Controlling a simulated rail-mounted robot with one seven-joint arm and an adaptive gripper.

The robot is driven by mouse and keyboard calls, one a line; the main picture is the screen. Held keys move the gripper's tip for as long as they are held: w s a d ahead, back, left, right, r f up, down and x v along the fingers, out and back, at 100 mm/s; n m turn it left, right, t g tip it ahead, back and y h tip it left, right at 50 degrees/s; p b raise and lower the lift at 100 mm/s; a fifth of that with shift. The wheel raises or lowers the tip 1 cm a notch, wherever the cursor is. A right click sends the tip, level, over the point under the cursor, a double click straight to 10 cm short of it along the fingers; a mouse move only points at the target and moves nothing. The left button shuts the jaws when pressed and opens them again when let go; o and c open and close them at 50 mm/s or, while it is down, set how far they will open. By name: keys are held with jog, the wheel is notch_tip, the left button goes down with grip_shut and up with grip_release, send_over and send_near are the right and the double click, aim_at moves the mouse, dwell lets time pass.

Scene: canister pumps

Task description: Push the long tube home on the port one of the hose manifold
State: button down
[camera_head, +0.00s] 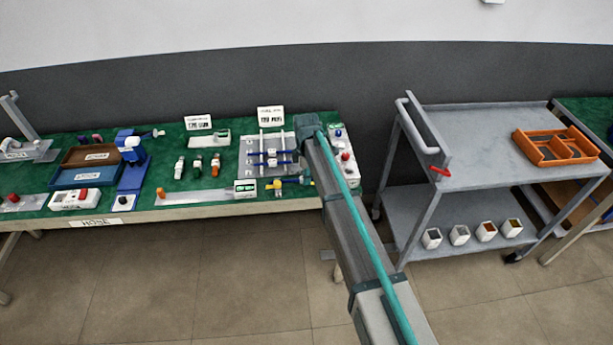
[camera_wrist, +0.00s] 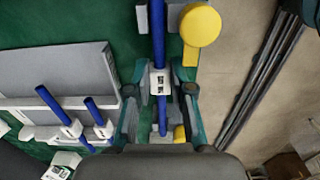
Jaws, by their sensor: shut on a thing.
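My gripper (camera_wrist: 160,90) is shut on a blue tube (camera_wrist: 160,42) at its white label, in the wrist view. The tube runs straight up the picture from between the fingers, past a yellow round knob (camera_wrist: 201,25). A short blue end (camera_wrist: 163,128) shows below the label, beside a small yellow part (camera_wrist: 180,134). Two shorter blue tubes (camera_wrist: 54,104) (camera_wrist: 95,110) with white labels sit at a grey-white fixture on the left. I cannot tell which part is port one, or whether the held tube is seated. In the head view my arm hides the gripper.
The green bench (camera_head: 226,142) carries a grey plate with blue tubes (camera_head: 268,158), several small bottles and blue and brown trays. A grey cart (camera_head: 478,150) with an orange tray (camera_head: 556,147) stands further right.

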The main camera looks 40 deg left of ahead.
jog(key=shift+s+a, duration=0.45)
jog(key=c, duration=0.9)
grip_release()
jog(key=shift+c, duration=0.2)
notch_tip(320, 180, up, 12)
